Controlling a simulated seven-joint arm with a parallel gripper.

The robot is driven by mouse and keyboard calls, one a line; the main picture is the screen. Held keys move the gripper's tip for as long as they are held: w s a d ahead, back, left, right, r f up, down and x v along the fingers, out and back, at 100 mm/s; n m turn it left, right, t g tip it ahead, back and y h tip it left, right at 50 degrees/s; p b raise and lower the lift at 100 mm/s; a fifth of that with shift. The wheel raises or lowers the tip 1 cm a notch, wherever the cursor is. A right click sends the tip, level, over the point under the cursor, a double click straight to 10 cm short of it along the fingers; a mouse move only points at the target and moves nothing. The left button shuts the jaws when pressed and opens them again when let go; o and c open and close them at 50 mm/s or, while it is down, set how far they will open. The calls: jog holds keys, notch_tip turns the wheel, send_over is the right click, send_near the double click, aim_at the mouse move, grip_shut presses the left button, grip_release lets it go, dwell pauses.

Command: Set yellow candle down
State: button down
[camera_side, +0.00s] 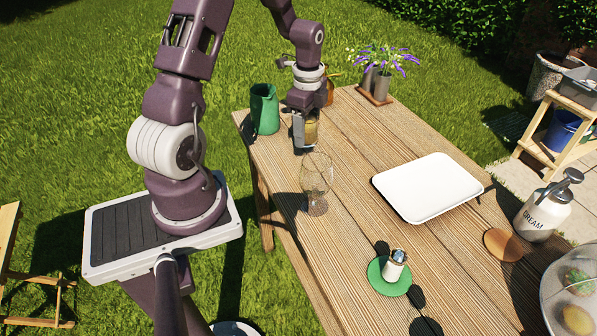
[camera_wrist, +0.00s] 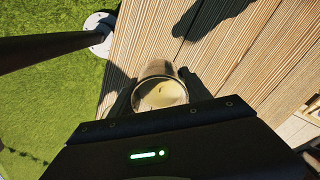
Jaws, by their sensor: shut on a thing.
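My gripper (camera_side: 305,133) is at the far left part of the wooden table (camera_side: 345,130), pointing down, shut on the yellow candle (camera_side: 311,130). The candle is a pale yellow fill in a glass holder. In the wrist view the candle (camera_wrist: 160,93) sits between my dark fingers, seen from above with its rim toward the camera. The fingers hide part of its sides. Whether its base touches the table cannot be told.
A wine glass (camera_side: 316,178) stands close in front of my gripper. A green pitcher (camera_side: 265,108) stands to its left, and flower vases (camera_side: 381,85) stand behind. A white tray (camera_side: 428,187) lies to the right; a small jar (camera_side: 395,265) stands on a green coaster (camera_side: 378,279). Bare planks lie between.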

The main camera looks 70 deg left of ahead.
aim_at(294, 174)
jog(key=shift+n, duration=0.9)
jog(key=s+f, duration=0.1)
jog(key=f, duration=0.2)
jog(key=s+f, duration=0.1)
jog(key=f, duration=0.2)
jog(key=s+f, duration=0.1)
jog(key=f, duration=0.3)
jog(key=shift+s+d, duration=0.2)
jog(key=shift+s, duration=0.2)
jog(key=shift+c, duration=2.4)
grip_release()
jog(key=shift+f, duration=0.1)
